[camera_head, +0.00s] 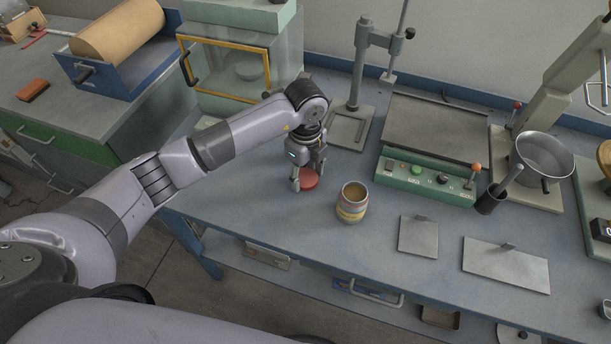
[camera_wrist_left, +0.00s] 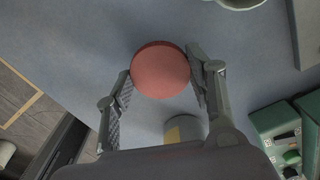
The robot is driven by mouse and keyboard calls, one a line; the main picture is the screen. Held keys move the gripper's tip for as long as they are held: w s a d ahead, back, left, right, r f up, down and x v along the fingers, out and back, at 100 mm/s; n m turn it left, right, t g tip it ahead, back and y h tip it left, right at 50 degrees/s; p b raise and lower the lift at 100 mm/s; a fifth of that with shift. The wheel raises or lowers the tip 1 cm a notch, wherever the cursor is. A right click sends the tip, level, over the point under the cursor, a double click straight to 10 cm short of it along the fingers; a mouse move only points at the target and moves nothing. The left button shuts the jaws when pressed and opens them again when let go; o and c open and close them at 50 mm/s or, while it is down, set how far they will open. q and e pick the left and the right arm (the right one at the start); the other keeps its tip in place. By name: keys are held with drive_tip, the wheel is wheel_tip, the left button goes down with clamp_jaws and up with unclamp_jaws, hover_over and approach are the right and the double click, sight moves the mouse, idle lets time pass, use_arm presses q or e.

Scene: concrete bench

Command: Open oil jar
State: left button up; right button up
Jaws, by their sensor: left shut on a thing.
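My left gripper (camera_head: 308,183) points down and is shut on the lid, close to the bench top; I cannot tell if the lid touches the bench. In the left wrist view the lid (camera_wrist_left: 161,70) sits between the two fingers, and part of the jar (camera_wrist_left: 183,129) shows below it, partly hidden by the gripper. My right gripper is out of view.
A green control box (camera_head: 427,182) with a grey plate stands behind the jar. A stand base (camera_head: 349,127) is behind the gripper. Flat metal plates (camera_head: 418,236) lie to the right of the jar. A glass cabinet (camera_head: 232,75) stands back left. The bench's front left is clear.

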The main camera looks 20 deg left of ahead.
sight(306, 177)
use_arm(q)
wheel_tip(306, 177, down, 2)
drive_tip(key=shift+f, duration=0.2)
drive_tip(key=o, duration=1.3)
drive_tip(key=shift+r, duration=0.1)
drive_tip(key=shift+r, duration=0.25)
wheel_tip(306, 177, up, 12)
drive_tip(key=b, duration=0.2)
drive_tip(key=shift+f, duration=0.2)
